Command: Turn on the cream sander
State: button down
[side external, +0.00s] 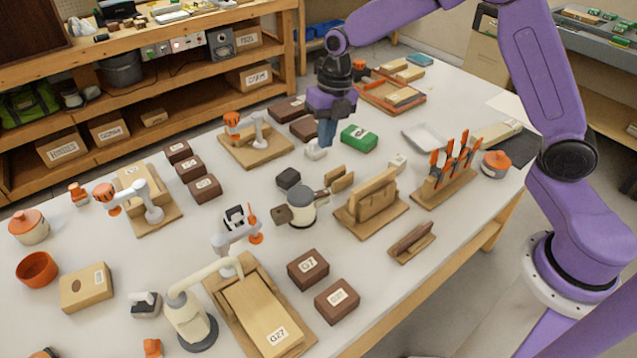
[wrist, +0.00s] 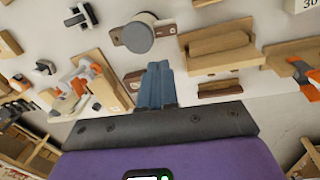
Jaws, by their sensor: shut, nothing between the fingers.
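My gripper (side external: 326,140) points down over the far middle of the table, its blue fingers shut and empty. In the wrist view the fingers (wrist: 156,72) are together. A cream round-bodied tool (side external: 301,208) with brown side pieces stands in front of it, apart from the fingers; it seems to be the grey-topped round thing in the wrist view (wrist: 140,34). A larger cream machine (side external: 188,314) with a dark round foot and a bent arm stands at the front left. I cannot tell for sure which is the sander. No switch is clear on either.
A green box (side external: 359,138) lies right of my gripper, and a small white item (side external: 316,153) is close below it. A wooden stand (side external: 371,202), a rack of orange-handled tools (side external: 447,170) and several brown boxes (side external: 308,269) crowd the table.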

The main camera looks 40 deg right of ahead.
aim_at(319, 195)
jog(key=f, duration=0.4)
jog(key=a+f, duration=0.1)
jog(key=f, duration=0.4)
jog(key=a+f, duration=0.1)
jog(key=f, duration=0.3)
jog(key=shift+w+f, duration=0.15)
jog(key=shift+f, duration=0.15)
jog(key=shift+a+f+h, duration=0.15)
jog(key=shift+f+h, duration=0.05)
jog(key=shift+h, duration=0.2)
jog(key=shift+f, duration=0.1)
jog(key=shift+d, duration=0.2)
jog(key=shift+s+d, duration=0.2)
jog(key=shift+d, duration=0.5)
jog(key=shift+r, duration=0.25)
notch_tip(319, 195, up, 14)
jog(key=shift+d, duration=0.15)
